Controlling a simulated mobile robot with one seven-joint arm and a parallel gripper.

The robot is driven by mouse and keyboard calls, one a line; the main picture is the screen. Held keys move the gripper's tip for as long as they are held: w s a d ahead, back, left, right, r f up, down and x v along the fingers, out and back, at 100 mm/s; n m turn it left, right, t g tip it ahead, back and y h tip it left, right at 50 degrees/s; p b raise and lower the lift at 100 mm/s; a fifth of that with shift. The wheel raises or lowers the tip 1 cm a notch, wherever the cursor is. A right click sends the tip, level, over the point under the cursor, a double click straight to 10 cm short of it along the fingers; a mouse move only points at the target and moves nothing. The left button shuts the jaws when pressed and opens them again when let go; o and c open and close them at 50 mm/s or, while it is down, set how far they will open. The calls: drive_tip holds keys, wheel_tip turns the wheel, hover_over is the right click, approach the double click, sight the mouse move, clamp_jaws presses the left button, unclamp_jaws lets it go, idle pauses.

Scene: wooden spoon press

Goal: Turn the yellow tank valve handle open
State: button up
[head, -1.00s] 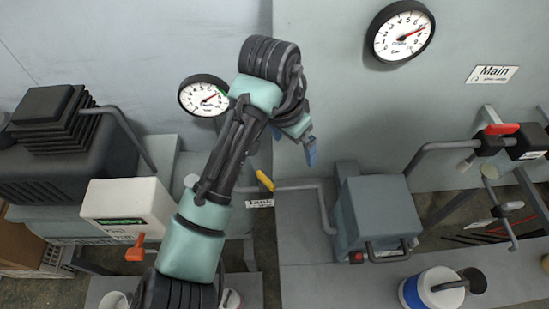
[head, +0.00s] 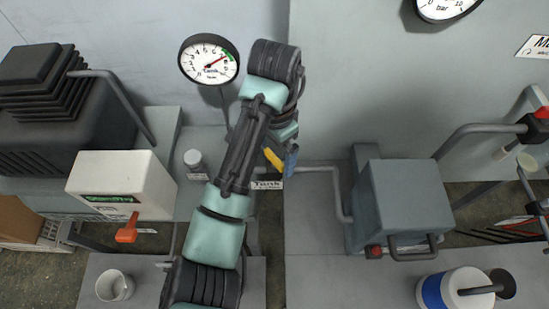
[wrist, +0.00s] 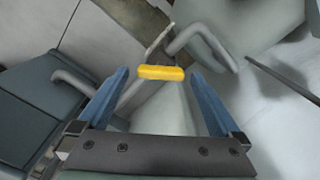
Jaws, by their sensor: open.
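The yellow tank valve handle (head: 272,158) shows in the head view just above the "Tank" label (head: 267,185), on the grey pipe. In the wrist view the yellow handle (wrist: 161,73) lies crosswise between the tips of my two blue fingers. My gripper (wrist: 158,75) is open, one finger on each side of the handle, with a gap visible at both ends. In the head view my gripper (head: 288,160) is beside the handle, partly hidden by my arm. Whether a finger touches the handle cannot be told.
A round gauge (head: 208,60) is on the wall at the left. A grey box with a handle (head: 410,205) stands right of the valve. A grey pipe (wrist: 200,45) runs close to my fingers.

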drive_tip(key=shift+f, duration=0.65)
drive_tip(key=c, duration=1.2)
drive_tip(key=shift+c, duration=0.2)
